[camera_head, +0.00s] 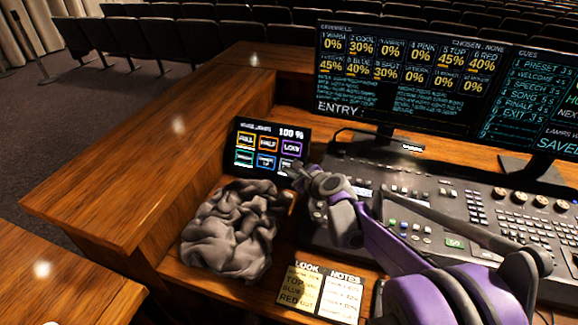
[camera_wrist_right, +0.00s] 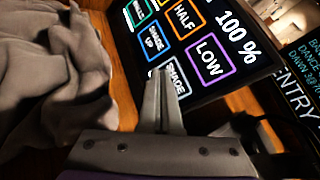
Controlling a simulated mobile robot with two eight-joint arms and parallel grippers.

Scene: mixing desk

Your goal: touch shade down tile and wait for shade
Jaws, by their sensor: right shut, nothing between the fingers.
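The small touch panel (camera_head: 236,140) stands upright on the desk, reads 100 %, and has two rows of outlined tiles. It also shows close up in the right wrist view (camera_wrist_right: 225,72). The shade down tile (camera_wrist_right: 175,79) has a white outline; "SHADE" is readable and its lower word is hidden by my fingers. The blue shade up tile (camera_wrist_right: 152,40) is beside it. My right gripper (camera_head: 298,170) is shut and empty, its fingertips at the shade down tile; in the right wrist view the fingers (camera_wrist_right: 162,78) overlap its edge. I cannot tell whether they touch the glass. My left gripper is out of view.
A crumpled grey cloth (camera_head: 232,230) lies in front of the panel. The mixing console (camera_head: 450,215) is on the right, below large monitors (camera_head: 400,85). A look and notes card (camera_head: 318,290) lies at the front. Rows of dark seats (camera_head: 160,45) stand beyond the wooden desk.

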